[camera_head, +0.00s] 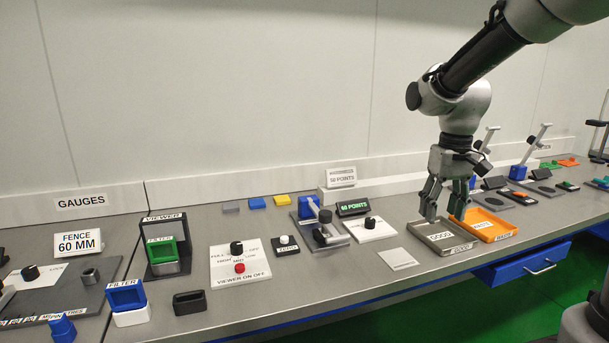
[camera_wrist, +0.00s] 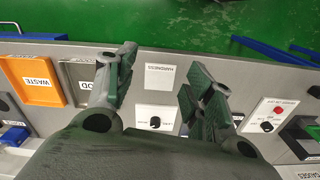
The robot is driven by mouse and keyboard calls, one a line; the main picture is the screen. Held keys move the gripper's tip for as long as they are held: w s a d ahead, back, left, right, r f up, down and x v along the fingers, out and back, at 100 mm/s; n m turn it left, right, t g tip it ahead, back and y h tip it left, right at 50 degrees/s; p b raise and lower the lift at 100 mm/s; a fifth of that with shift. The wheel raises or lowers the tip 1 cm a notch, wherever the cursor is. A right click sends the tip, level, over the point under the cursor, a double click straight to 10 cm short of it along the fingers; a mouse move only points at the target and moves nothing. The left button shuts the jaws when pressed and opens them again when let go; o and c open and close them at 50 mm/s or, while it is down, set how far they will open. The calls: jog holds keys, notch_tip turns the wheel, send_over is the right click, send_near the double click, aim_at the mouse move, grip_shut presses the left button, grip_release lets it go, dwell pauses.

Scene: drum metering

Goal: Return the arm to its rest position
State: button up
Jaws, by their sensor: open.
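My gripper (camera_head: 446,200) hangs from my arm with its fingers pointing down, above the grey GOOD tray (camera_head: 466,251) and the orange WASTE tray (camera_head: 510,233). The two fingers stand apart with nothing between them. In the wrist view my gripper (camera_wrist: 160,95) is also open, and the bench top shows in the gap. The GOOD tray (camera_wrist: 68,98) and WASTE tray (camera_wrist: 52,68) lie to the left there, and both look empty of parts. Part of the trays is hidden behind the fingers.
A hardness tester (camera_head: 322,232) with a 65 POINTS display (camera_head: 352,208) and a knob panel (camera_head: 371,229) stand left of my gripper. A viewer (camera_head: 165,245), filter blocks (camera_head: 127,297) and gauges lie further left. More fixtures (camera_head: 527,165) stand right. A blue drawer (camera_head: 520,268) hangs below the bench.

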jog(key=s+d+r+t, duration=0.2)
jog(key=s+d, duration=0.1)
jog(key=s, duration=0.6)
jog(key=s+d+r+m+t, duration=0.1)
jog(key=s+d+r+t, duration=0.1)
jog(key=s, duration=0.7)
jog(key=shift+s+d+r, duration=0.35)
jog(key=shift+d+r, duration=0.05)
